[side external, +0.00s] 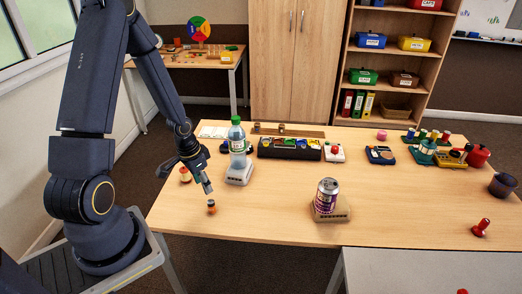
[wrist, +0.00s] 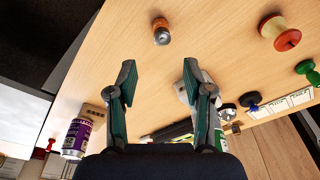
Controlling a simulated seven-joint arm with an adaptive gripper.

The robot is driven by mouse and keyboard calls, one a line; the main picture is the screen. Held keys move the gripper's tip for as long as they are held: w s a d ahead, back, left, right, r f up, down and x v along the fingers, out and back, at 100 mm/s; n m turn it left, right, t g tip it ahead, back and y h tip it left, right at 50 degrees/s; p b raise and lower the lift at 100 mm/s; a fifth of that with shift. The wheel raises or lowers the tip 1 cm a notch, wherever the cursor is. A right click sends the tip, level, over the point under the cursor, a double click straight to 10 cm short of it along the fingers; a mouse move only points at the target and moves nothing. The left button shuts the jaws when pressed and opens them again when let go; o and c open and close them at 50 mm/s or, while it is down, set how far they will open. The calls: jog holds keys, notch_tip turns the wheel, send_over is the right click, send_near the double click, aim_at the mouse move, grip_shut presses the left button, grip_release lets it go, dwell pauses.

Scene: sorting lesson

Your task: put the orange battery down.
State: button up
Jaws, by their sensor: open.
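The orange battery (side external: 211,207) stands upright on the bare table top, near the table's left front edge. It also shows in the wrist view (wrist: 161,31), at the top and beyond the fingertips. My gripper (side external: 207,187) is just above and slightly left of the battery in the side view. Its two fingers are spread apart in the wrist view (wrist: 157,72), with nothing between them. The battery appears apart from both fingers.
A bottle on a white base (side external: 239,173) stands close behind my gripper. A purple can (side external: 326,196) on a tan base is to the right. A spool-shaped piece (side external: 185,175) is behind left. A black tray (side external: 290,152) lies farther back. The table's right front is mostly clear.

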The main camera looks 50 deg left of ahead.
jog(key=d+r+t+y, duration=0.15)
jog(key=d+r, duration=0.25)
jog(key=r, duration=1.3)
jog(key=s+d+r+t+h, duration=0.1)
jog(key=s+d+r+t, duration=0.1)
jog(key=s+d+r, duration=0.5)
jog(key=d+r, duration=0.4)
jog(key=d, duration=0.1)
jog(key=shift+s+r, duration=0.2)
jog(key=shift+r, duration=0.2)
